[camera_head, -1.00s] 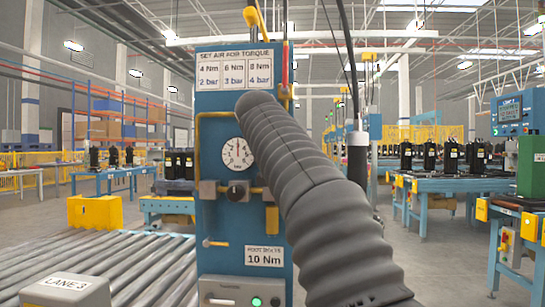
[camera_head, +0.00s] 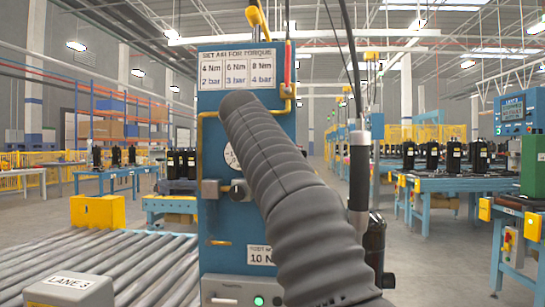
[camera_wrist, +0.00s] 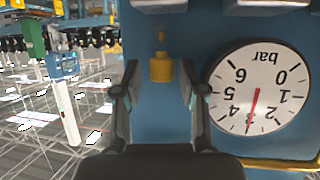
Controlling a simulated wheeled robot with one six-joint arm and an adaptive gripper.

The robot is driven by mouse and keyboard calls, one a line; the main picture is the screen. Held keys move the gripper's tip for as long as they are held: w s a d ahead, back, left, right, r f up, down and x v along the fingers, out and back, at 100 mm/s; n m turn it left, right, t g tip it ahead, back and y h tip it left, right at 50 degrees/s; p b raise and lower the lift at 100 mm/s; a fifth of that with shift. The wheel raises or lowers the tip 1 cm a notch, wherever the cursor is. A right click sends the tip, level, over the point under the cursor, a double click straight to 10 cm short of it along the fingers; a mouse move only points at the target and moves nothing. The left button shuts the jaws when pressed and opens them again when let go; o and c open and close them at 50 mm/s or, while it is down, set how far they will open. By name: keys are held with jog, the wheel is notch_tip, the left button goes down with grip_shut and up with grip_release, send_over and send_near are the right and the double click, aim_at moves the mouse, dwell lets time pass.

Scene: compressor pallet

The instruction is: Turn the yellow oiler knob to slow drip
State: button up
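The yellow oiler knob (camera_wrist: 161,66) shows in the upside-down wrist view, on the blue panel (camera_wrist: 152,125) to the left of the round gauge. My gripper (camera_wrist: 160,80) is open, with one black finger on each side of the knob in the picture. Gaps show between both fingers and the knob; I cannot tell how far it is in depth. In the head view my grey arm sleeve covers my gripper and the knob. The blue panel (camera_head: 215,130) stands upright behind it.
The pressure gauge (camera_wrist: 260,88) is beside my right-hand finger in the wrist view, its red needle near 3 bar. A yellow pipe (camera_wrist: 285,163) runs below it. A black hanging tool (camera_head: 375,245) is right of my arm. A roller conveyor (camera_head: 130,260) lies left.

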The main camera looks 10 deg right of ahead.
jog(key=shift+n+y, duration=0.3)
dwell(0.5)
jog(key=shift+d+n+t+y, duration=0.1)
jog(key=shift+n+t+y, duration=0.6)
jog(key=shift+n+y, duration=0.45)
jog(key=shift+d+n+y+b, duration=0.2)
jog(key=shift+n+y+b, duration=0.1)
jog(key=shift+n+y, duration=0.6)
jog(key=shift+d+n+y+b, duration=0.2)
jog(key=shift+n+y+b, duration=0.1)
jog(key=shift+n+y, duration=0.5)
jog(key=f+v, duration=0.1)
jog(key=v, duration=1.3)
jog(key=s+f+g+b, duration=0.1)
jog(key=s+f, duration=0.3)
jog(key=f, duration=0.5)
jog(key=s+f+g+b, duration=0.1)
jog(key=s+f, duration=0.3)
jog(key=f, duration=0.6)
jog(key=s+f+g+b, duration=0.1)
jog(key=s+f, duration=0.4)
jog(key=f, duration=0.5)
jog(key=shift+a+m+g+b, duration=0.3)
jog(key=shift+m+g, duration=0.15)
jog(key=shift+g, duration=0.25)
jog(key=shift+w, duration=0.1)
